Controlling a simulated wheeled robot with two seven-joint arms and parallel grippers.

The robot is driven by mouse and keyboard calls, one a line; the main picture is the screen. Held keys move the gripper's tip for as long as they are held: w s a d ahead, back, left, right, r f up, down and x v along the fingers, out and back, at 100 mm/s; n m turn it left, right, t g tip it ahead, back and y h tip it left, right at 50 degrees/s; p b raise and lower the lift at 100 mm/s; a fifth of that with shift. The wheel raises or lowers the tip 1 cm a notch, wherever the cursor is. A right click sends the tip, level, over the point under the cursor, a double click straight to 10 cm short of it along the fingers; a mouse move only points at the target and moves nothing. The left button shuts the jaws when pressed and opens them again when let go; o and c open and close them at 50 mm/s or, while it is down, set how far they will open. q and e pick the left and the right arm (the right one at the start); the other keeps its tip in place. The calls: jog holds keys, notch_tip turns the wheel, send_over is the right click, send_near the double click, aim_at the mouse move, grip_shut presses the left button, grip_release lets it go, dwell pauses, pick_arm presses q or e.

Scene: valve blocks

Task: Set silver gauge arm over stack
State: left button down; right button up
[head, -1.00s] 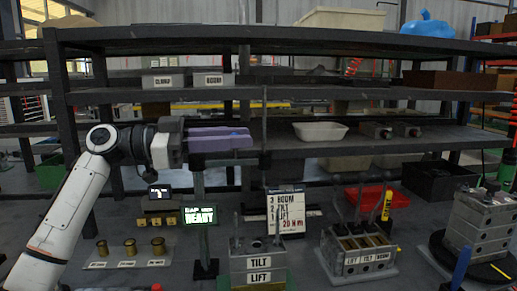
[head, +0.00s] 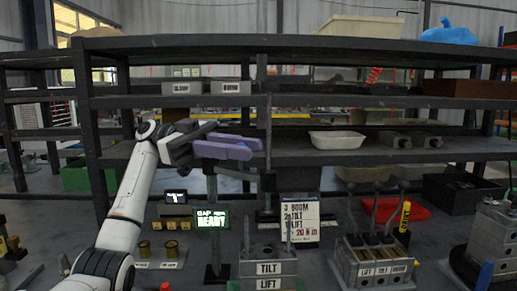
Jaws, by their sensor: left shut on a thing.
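My left gripper (head: 240,150), with purple fingers, reaches in from the left at the height of the lower shelf. It is shut at the top of the gauge stand, by the gauge arm (head: 238,173), a dark-looking bar running right from the post (head: 212,225). The fingers partly hide the bar, and the exact grip is hard to see. The bar's right end is above the stack (head: 268,268), with a clear gap below it. The stack has a TILT block on a LIFT block, with upright rods. A green-lit display (head: 211,220) on the stand reads READY. My right gripper is not in view.
A lever rack (head: 372,262) labelled LIFT, TILT, BOOM stands right of the stack. A sign (head: 299,220) stands behind. Brass cups (head: 171,248) and a small display (head: 176,197) are at left. A shelf (head: 370,150) with a white bin (head: 337,140) spans the back.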

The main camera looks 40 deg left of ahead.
pick_arm(q)
jog(key=shift+d+f, duration=0.1)
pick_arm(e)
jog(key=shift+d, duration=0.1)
pick_arm(q)
jog(key=c, duration=1.6)
grip_release()
jog(key=shift+s, duration=0.1)
